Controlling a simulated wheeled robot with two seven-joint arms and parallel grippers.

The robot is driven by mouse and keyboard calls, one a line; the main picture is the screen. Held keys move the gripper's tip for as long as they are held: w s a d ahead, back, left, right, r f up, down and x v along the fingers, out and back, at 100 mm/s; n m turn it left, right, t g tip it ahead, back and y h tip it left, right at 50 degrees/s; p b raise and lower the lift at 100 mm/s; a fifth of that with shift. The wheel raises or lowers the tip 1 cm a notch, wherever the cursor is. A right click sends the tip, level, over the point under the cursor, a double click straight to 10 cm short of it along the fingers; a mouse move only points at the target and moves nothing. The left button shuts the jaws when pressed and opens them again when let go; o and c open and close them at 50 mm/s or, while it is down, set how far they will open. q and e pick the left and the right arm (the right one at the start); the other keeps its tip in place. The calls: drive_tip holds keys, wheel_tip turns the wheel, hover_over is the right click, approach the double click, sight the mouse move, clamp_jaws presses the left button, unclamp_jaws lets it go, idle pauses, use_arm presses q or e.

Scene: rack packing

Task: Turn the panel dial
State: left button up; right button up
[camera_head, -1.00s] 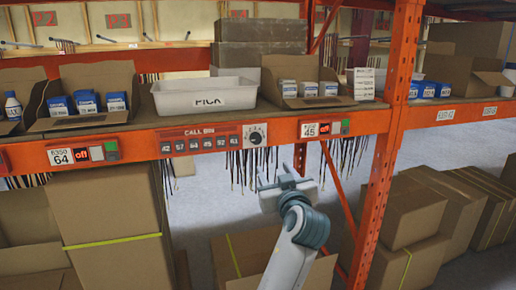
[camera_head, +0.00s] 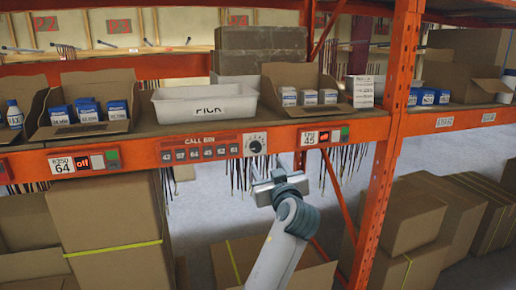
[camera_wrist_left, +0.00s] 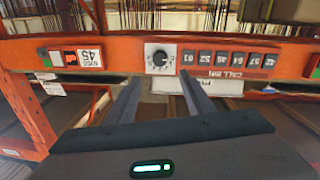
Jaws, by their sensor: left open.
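The panel dial (camera_head: 255,146) is a dark round knob on a white square plate, set in the orange shelf beam at the right end of the call bin panel (camera_head: 200,148). In the left wrist view the dial (camera_wrist_left: 160,58) sits upside down, straight ahead between the fingers. My left gripper (camera_head: 264,175) is just below the beam, under the dial. In the left wrist view its two fingers (camera_wrist_left: 159,85) are apart with nothing between them. The fingers look apart from the dial. My right gripper is not in view.
A white PICK tray (camera_head: 175,101) stands on the shelf above the panel. Open cartons with small boxes (camera_head: 87,112) flank it. An orange upright post (camera_head: 385,170) stands to the right. Dark strands hang below the beam. Large cartons (camera_head: 113,225) fill the lower level.

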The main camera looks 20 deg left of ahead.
sight(257, 148)
use_arm(q)
drive_tip(key=p+x, duration=0.4)
drive_tip(key=x, duration=0.7)
drive_tip(key=shift+w, duration=0.15)
drive_tip(key=shift+x, duration=0.8)
drive_tip(key=shift+a+f, duration=0.1)
drive_tip(key=shift+c, duration=0.6)
drive_tip(key=c, duration=0.9)
